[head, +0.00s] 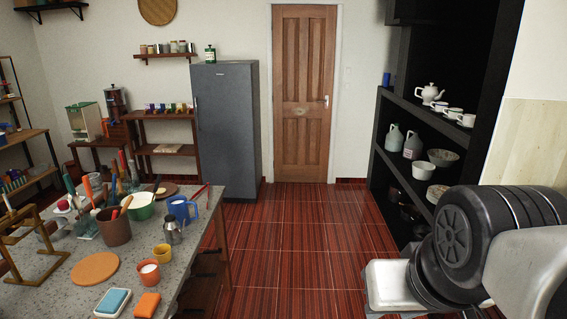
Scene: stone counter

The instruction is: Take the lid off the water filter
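My arm fills the lower right of the view, far from the filter. My gripper is not in view.
A stone counter (62,286) crowded with utensils, cups and pots stands at front left. A grey fridge (227,120) and wooden shelf (165,127) stand right of the filter. Black shelving (393,165) lines the right. The red floor (300,240) between is clear.

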